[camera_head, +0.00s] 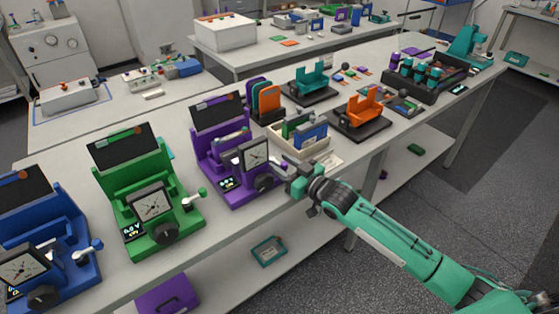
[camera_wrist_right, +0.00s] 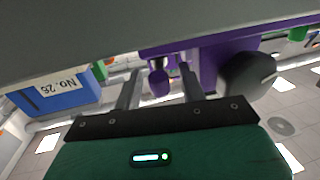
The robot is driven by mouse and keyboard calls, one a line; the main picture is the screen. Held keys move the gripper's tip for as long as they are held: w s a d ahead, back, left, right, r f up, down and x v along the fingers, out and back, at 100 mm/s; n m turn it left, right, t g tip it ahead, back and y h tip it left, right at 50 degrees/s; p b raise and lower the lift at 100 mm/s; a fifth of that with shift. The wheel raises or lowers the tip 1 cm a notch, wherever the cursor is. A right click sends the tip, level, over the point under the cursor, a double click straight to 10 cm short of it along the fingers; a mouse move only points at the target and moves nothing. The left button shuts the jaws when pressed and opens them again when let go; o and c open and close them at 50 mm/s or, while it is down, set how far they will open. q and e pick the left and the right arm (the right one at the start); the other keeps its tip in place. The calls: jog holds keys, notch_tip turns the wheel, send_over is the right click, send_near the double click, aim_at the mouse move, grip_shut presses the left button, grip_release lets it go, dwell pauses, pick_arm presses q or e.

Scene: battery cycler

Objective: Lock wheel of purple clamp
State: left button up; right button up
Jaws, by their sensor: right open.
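The purple clamp (camera_head: 228,150) stands on the bench, third in the row of clamps, with a dial on its front. Its dark round wheel (camera_head: 264,183) is at the front, just left of my right gripper (camera_head: 284,170). The right gripper is open at the clamp's right side. In the right wrist view its two fingers (camera_wrist_right: 160,90) are apart, with a small purple knob-like part (camera_wrist_right: 158,82) showing between or beyond them; contact cannot be told. The dark wheel (camera_wrist_right: 248,76) shows right of the fingers there. My left gripper is not in view.
A green clamp (camera_head: 140,185) and a blue clamp (camera_head: 45,240) stand to the left. Orange (camera_head: 358,112) and teal holders (camera_head: 308,82) stand farther back.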

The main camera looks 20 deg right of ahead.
jog(key=shift+x, duration=0.75)
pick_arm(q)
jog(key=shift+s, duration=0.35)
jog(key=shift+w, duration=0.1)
